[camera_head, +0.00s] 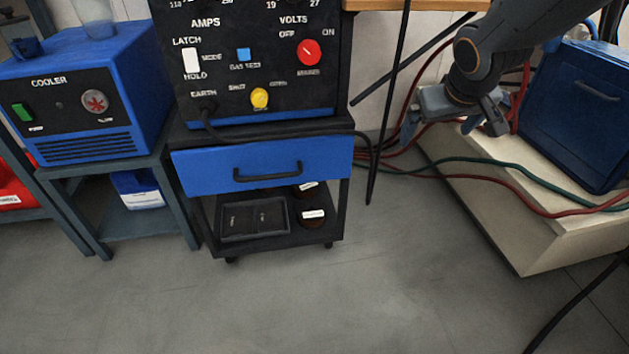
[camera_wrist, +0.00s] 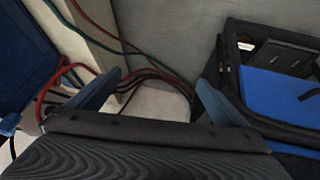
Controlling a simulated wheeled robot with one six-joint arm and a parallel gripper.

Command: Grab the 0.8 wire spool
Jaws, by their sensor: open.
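Two small dark spool-like items with white labels sit on the lower shelf of the welder cart, at its right side: a rear one (camera_head: 308,186) and a front one (camera_head: 313,220). The labels are too small to read, so I cannot tell which is the 0.8 wire spool. A white label (camera_wrist: 245,46) shows at the cart shelf in the wrist view. My gripper (camera_head: 452,122) is open and empty, up and to the right of the cart, well apart from the spools. Its two fingers (camera_wrist: 158,85) are spread in the wrist view.
The cart's blue drawer (camera_head: 262,163) is shut above the shelf. A dark tray (camera_head: 254,234) lies left of the spools. Red and green hoses (camera_head: 480,162) and a pale plinth (camera_head: 545,235) with a blue case (camera_head: 580,110) are at right. The floor in front is clear.

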